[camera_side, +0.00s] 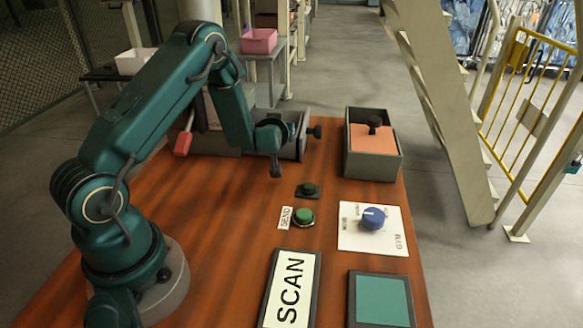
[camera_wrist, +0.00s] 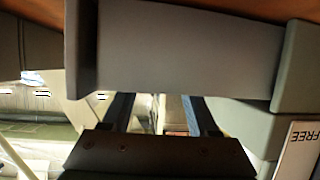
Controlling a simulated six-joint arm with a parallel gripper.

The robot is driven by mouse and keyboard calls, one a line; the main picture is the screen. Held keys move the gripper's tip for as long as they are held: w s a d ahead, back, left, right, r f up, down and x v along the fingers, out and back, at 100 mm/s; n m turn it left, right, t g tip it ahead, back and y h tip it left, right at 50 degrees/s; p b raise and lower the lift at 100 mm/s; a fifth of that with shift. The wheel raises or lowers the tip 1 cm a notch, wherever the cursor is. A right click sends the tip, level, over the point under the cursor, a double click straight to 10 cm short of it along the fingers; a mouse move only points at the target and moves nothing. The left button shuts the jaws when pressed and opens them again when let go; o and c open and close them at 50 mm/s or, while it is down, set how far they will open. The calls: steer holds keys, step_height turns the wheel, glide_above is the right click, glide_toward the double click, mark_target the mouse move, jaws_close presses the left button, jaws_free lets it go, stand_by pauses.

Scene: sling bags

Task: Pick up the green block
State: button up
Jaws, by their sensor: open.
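I see no plain loose green block in either view. The green things on the table in the side view are a round green button (camera_side: 303,216) beside a SEND label, a small dark green knob (camera_side: 308,188) on a black base, and a flat green panel (camera_side: 381,299) in a dark frame. My gripper (camera_side: 276,168) is over the table, in front of a grey open bin (camera_side: 228,143) and left of the dark knob. In the wrist view, its two dark fingers (camera_wrist: 163,112) stand apart with nothing seen between them. A broad grey wall (camera_wrist: 185,48) fills the upper part there.
A grey box (camera_side: 372,168) with an orange inside and black knob stands at the back right. A blue dial (camera_side: 373,218) on a white plate and a SCAN sign (camera_side: 291,290) lie in front. A FREE label (camera_wrist: 302,148) shows in the wrist view.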

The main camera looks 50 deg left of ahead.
steer(key=shift+x, duration=1.25)
jaws_close()
